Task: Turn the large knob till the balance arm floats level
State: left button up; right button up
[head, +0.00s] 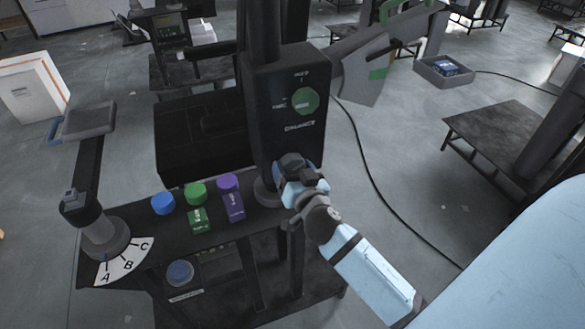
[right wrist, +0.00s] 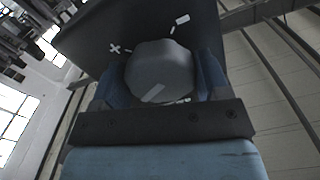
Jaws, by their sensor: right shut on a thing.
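The large knob (right wrist: 158,72) is a grey, many-sided knob with a pale mark on its face, seen in the right wrist view between my fingers. A plus mark and a minus mark sit on the dark panel around it. My right gripper (head: 286,182) is shut on the knob, low on the front of the dark column (head: 290,143) labelled BALANCE. In the head view the gripper mostly hides the knob. A dark arm (head: 205,67) juts left from the column; I cannot tell whether it is the balance arm or level. My left gripper is not in view.
A lever post (head: 82,208) stands over an A-B-C dial (head: 126,261). A cable (head: 372,183) runs along the floor to the right.

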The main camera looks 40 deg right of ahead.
jog(key=shift+c, duration=1.2)
jog(key=n, duration=0.3)
jog(key=n+p, duration=0.1)
jog(key=n, duration=0.2)
jog(key=shift+d+r+n, duration=0.1)
jog(key=shift+n, duration=0.2)
jog(key=n, duration=0.3)
jog(key=shift+n+p, duration=0.3)
jog(key=shift+p, duration=0.1)
jog(key=n, duration=0.2)
jog(key=n+p, duration=0.1)
jog(key=n, duration=0.2)
jog(key=shift+d+r+n, duration=0.1)
jog(key=shift+r+n, duration=0.1)
jog(key=shift+n, duration=0.1)
jog(key=n+p, duration=0.2)
jog(key=n, duration=0.3)
jog(key=shift+n, duration=0.4)
